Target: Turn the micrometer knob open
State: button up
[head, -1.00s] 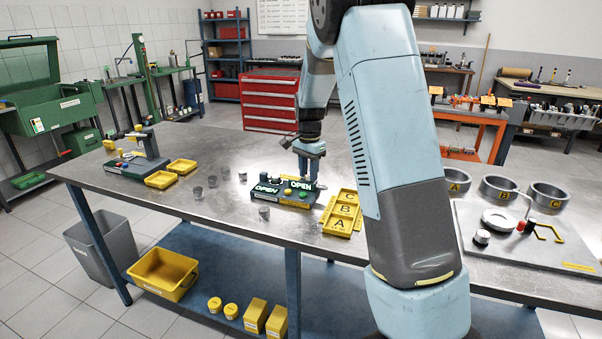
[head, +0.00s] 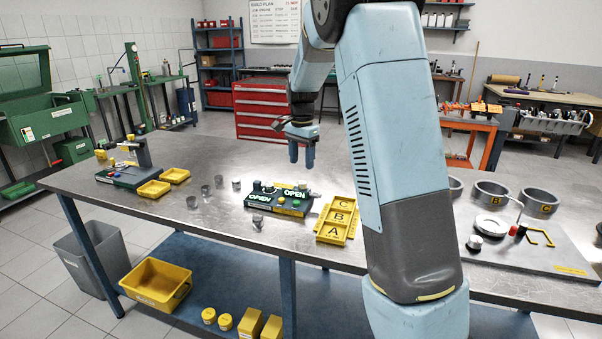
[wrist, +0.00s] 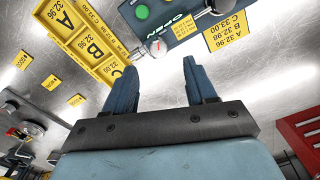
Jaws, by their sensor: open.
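The micrometer block (head: 266,208) is a dark fixture on the steel table with two glowing OPEN labels, coloured buttons and a grey knob at its right end. The wrist view shows its blue-grey body (wrist: 183,24) at the top, with one OPEN label. A round pale knob with a red mark (wrist: 156,46) sits at its near corner. My gripper (head: 301,154) hangs pointing down, above and behind the block in the head view. Its two blue fingers (wrist: 161,85) are spread and empty. The knob lies beyond the fingertips, between their lines, not touched.
A yellow A/B/C tray (head: 322,237) lies right of the block. Several small grey cylinders (head: 192,202) stand to its left. A measuring stand (head: 128,175) and yellow bins (head: 153,189) are further left. A plate with rings (head: 548,255) lies at the right.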

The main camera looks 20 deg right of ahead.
notch_tip(320, 180, up, 6)
dwell(0.4)
jog(key=shift+r, duration=0.15)
jog(key=s+r+n+t, duration=0.1)
jog(key=s+r+n, duration=0.25)
jog(key=s, duration=0.55)
jog(key=s+r+n+t, duration=0.2)
jog(key=s+r, duration=0.2)
jog(key=s, duration=0.5)
jog(key=s+a+f+n+t, duration=0.1)
jog(key=s+n, duration=0.2)
jog(key=s, duration=0.6)
jog(key=s+a+f+n+t, duration=0.1)
jog(key=s+n, duration=0.2)
jog(key=s, duration=0.7)
jog(key=shift+s+a+f+t, duration=0.2)
jog(key=shift+s+f+t, duration=0.05)
jog(key=shift+f+t, duration=0.1)
